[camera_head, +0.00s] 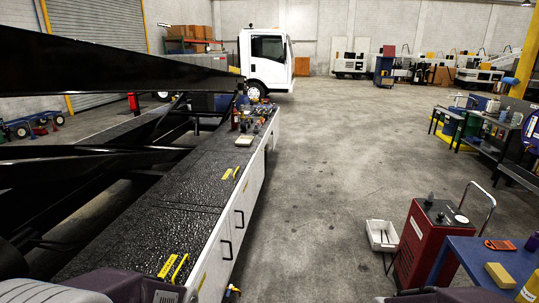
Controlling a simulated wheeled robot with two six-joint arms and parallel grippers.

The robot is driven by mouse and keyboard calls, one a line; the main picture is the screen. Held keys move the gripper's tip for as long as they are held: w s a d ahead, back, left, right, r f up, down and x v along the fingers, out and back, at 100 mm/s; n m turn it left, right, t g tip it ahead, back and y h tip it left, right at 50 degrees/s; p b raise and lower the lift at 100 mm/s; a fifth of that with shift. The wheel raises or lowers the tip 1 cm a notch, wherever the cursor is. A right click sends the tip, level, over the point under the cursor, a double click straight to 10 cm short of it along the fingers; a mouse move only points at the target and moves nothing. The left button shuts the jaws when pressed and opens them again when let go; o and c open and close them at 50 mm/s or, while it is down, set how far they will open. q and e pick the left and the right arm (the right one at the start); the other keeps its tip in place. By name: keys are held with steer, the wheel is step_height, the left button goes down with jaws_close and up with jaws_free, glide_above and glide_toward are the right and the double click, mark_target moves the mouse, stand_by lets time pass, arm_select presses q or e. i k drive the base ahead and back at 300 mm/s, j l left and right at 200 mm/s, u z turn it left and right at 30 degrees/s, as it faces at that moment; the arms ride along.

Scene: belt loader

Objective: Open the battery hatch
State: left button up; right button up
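The belt loader has a black textured deck (150,215) along its near side. A yellow label (167,266) and a yellow handle (180,268) sit at the deck's near end. A second yellow label (227,174) and handle (237,172) lie farther along. The deck covers around both handles look shut and flat. The white side panel (216,262) below carries black pull handles (227,250). I cannot read the labels, so I cannot tell which cover is the battery hatch. Neither of my grippers is in view.
A red wheeled unit (425,240) and a white bin (381,236) stand to the right. A blue table (485,262) holds a yellow block (500,275) at lower right. The concrete floor (315,185) between loader and bin is clear. Dark conveyor beams (90,65) overhang the loader's left.

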mark_target(211, 181)
steer(key=i, duration=2.95)
steer(key=i+u, duration=0.15)
steer(key=i, duration=0.3)
steer(key=i+l+u, duration=0.15)
steer(key=i, duration=0.3)
steer(key=i+l+u, duration=0.2)
steer(key=i, duration=0.2)
steer(key=u, duration=1.7)
